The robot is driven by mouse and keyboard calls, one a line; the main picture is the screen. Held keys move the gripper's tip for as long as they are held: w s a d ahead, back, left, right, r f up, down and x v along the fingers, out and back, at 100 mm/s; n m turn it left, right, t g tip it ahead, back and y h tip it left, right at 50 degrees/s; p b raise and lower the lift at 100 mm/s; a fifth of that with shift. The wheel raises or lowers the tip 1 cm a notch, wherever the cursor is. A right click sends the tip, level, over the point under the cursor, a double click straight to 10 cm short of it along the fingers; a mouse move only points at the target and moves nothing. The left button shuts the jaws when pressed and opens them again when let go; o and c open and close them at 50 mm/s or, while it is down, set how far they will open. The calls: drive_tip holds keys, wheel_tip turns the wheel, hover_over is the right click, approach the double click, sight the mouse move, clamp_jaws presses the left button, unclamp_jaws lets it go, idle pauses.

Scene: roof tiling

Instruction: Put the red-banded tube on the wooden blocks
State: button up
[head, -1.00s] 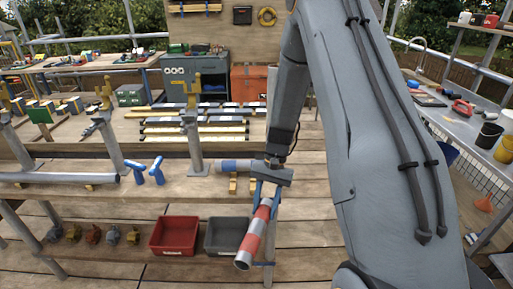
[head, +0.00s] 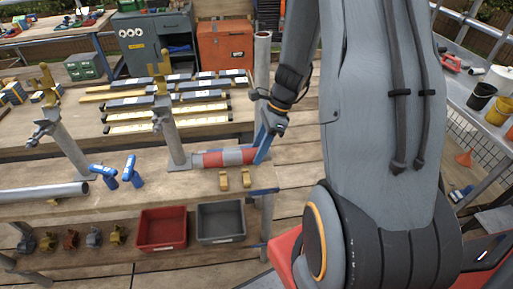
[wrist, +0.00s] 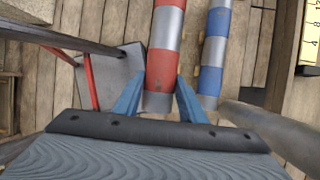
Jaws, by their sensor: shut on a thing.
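The red-banded tube (head: 225,157), grey with red bands, is held level by my gripper (head: 264,143) at its right end. In the wrist view the tube (wrist: 165,50) runs away from between the two blue fingers (wrist: 160,95). Two small wooden blocks (head: 223,180) (head: 246,179) stand on the bench, just nearer the camera than the tube in the head view. I cannot tell whether the tube touches anything below.
A grey upright post (head: 172,135) stands by the tube's left end. Blue clamps (head: 120,172) and a long grey pipe (head: 45,192) lie to the left. Red (head: 162,230) and grey (head: 220,222) bins sit below the bench front. Boxed strips (head: 170,105) lie behind.

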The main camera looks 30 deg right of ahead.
drive_tip(key=shift+f+b, duration=2.05)
drive_tip(key=shift+f, duration=0.2)
drive_tip(key=shift+f+b, duration=1)
drive_tip(key=shift+f, duration=0.8)
drive_tip(key=o, duration=1.5)
drive_tip(key=shift+c, duration=0.2)
